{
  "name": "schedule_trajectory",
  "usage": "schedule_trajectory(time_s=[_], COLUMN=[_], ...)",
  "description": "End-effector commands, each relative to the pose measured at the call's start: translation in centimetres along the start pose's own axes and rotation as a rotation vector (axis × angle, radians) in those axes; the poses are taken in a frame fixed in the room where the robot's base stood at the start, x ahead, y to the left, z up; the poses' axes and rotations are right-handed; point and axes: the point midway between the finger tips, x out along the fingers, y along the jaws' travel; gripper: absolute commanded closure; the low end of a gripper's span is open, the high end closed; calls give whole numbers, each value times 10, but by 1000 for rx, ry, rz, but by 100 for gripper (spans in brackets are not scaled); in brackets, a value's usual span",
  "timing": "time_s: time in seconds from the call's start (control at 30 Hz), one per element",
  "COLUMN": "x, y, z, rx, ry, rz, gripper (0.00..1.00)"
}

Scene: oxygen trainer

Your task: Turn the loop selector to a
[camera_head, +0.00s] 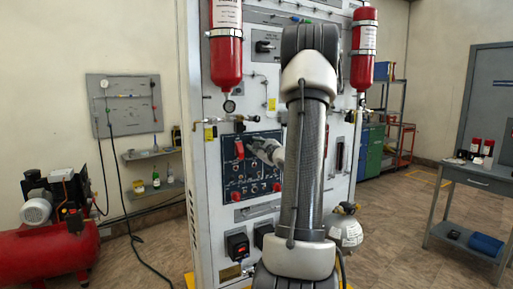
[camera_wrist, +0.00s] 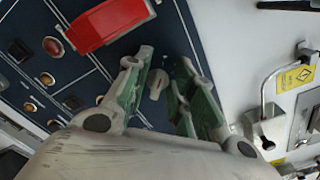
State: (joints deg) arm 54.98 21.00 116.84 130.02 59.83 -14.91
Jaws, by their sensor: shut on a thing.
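The loop selector looks to be a small pale grey knob with a reddish mark in the wrist view (camera_wrist: 157,82), on the dark blue panel (camera_wrist: 175,35). My gripper (camera_wrist: 160,88) has its green-padded fingers on either side of this knob and is shut on it. The letters around the knob cannot be read, so its setting cannot be told. In the head view my gripper (camera_head: 257,147) is at the upper part of the blue panel (camera_head: 232,182); the knob is too small or hidden to make out there.
A red handle (camera_wrist: 108,24) sticks out close to the left of my fingers; it also shows in the head view (camera_head: 239,148). Several buttons and lamps lie farther left on the panel. A metal fitting (camera_wrist: 265,125) stands on the white board at the right. Red cylinders (camera_head: 226,50) hang above.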

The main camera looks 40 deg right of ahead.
Motion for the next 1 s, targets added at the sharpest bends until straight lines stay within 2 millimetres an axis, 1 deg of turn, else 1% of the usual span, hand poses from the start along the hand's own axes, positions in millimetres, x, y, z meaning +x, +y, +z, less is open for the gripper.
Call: schedule_trajectory(time_s=[0.33, 0.37, 0.67, 0.77, 0.87, 1.0], x=[0, 0, -1, -7, -22, -54], y=[1, 1, 0, 0, -1, -1], z=[0, 0, 0, 0, -1, -1], rx=[-1, -1, -1, -1, 0, 0], ry=[1, 1, 0, 1, 3, 3], rz=[2, 2, 1, 0, -1, -2], gripper=[99, 70, 70, 70, 70, 70])
